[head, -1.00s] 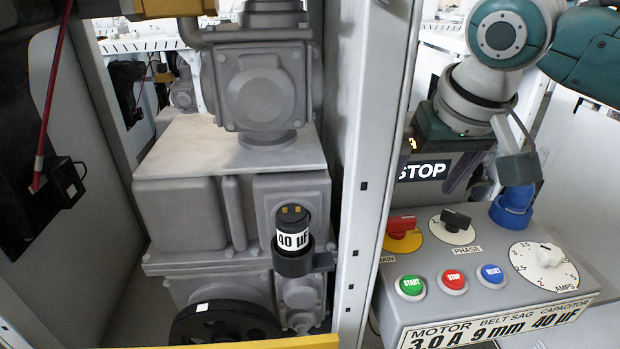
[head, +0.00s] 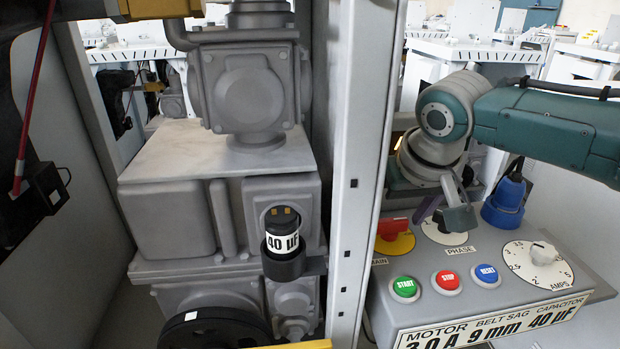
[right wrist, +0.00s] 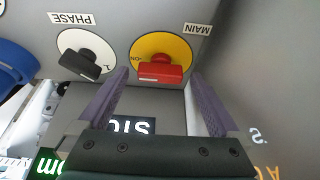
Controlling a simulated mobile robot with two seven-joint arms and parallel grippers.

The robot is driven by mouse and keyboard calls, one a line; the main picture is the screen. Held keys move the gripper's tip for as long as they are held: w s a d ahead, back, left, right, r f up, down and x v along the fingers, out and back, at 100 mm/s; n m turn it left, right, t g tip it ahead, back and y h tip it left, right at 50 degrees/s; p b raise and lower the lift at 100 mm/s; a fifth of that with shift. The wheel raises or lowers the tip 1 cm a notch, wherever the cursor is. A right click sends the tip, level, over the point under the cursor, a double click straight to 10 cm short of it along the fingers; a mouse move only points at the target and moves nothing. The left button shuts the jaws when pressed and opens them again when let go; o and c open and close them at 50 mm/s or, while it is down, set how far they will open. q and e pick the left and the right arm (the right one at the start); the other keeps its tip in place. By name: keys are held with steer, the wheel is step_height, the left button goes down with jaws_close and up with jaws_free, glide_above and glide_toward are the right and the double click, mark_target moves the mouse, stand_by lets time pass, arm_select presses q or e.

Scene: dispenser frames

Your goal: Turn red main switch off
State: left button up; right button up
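The red main switch (head: 393,229) is a red handle on a yellow disc at the left of the control box, partly covered by my right arm in the head view. In the right wrist view the red handle (right wrist: 160,72) lies crosswise on its disc, with "ON" lettering beside it and an upside-down MAIN label above. My right gripper (right wrist: 163,82) is open, its two purple fingers apart on either side of the handle's line. I see no contact with the handle. In the head view the right gripper (head: 428,208) is mostly hidden by its wrist. My left gripper is not in view.
The black PHASE switch (right wrist: 80,64) is beside the main switch. START (head: 405,288), STOP (head: 448,282) and RESET (head: 486,275) buttons line the front, with the AMPS dial (head: 538,262) and a blue connector (head: 505,198) at right. A pale cabinet post (head: 357,170) stands left of the box.

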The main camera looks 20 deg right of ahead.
steer(key=c, duration=1.3)
